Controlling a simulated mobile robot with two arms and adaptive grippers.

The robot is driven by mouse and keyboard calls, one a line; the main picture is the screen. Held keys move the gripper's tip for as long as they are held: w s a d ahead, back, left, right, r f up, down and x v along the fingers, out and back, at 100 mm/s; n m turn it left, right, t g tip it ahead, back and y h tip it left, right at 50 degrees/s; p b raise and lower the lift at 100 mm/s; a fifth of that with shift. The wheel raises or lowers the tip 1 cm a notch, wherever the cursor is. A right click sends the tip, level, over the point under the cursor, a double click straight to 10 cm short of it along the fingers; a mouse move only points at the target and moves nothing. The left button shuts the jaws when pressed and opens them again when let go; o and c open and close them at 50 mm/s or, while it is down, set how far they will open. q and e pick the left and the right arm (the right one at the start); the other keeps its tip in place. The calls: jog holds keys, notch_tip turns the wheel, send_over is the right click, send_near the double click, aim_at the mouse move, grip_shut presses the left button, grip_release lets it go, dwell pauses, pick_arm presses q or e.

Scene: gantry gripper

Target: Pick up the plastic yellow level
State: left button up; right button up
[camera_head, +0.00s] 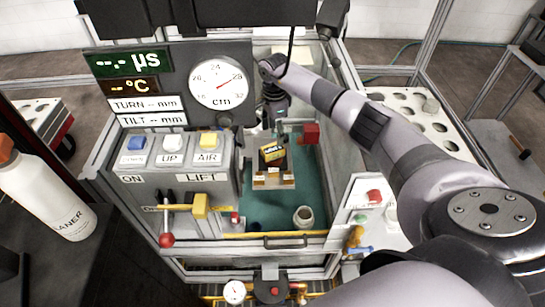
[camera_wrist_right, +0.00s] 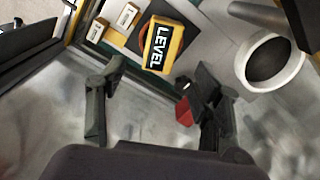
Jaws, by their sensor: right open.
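The yellow level (camera_head: 273,152) is a small block with a black label, resting on a dark pad in the middle of the machine's green-floored bay. In the right wrist view the level (camera_wrist_right: 167,45) shows the word LEVEL and lies beyond the fingertips, roughly between them. My right gripper (camera_head: 277,121) reaches into the bay from the back right, behind the level in the head view. In the wrist view its two fingers (camera_wrist_right: 158,78) are spread with nothing between them. They appear apart from the level. My left gripper is not seen.
A white cup (camera_head: 303,217) stands at the bay's front right. Two small light blocks (camera_head: 273,180) sit in front of the level. A red block (camera_head: 311,131) is near my right gripper. The control panel (camera_head: 175,165) and frame posts enclose the bay.

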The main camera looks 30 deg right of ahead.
aim_at(273, 148)
notch_tip(273, 148, down, 3)
jog(key=shift+f+b, duration=0.15)
jog(key=shift+b, duration=0.45)
jog(key=f+b, duration=0.1)
jog(key=f, duration=0.1)
jog(key=f+b, duration=0.1)
jog(key=f, duration=0.2)
jog(key=shift+w+a+b, duration=0.1)
jog(key=shift+a+b, duration=0.1)
jog(key=shift+b, duration=0.2)
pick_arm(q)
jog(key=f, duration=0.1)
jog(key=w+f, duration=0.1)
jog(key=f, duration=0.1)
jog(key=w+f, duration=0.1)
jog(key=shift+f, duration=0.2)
pick_arm(e)
jog(key=shift+c, duration=0.4)
jog(key=c, duration=0.8)
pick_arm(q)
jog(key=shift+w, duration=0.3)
pick_arm(e)
grip_shut()
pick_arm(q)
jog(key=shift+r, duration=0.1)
pick_arm(e)
jog(key=shift+r, duration=0.15)
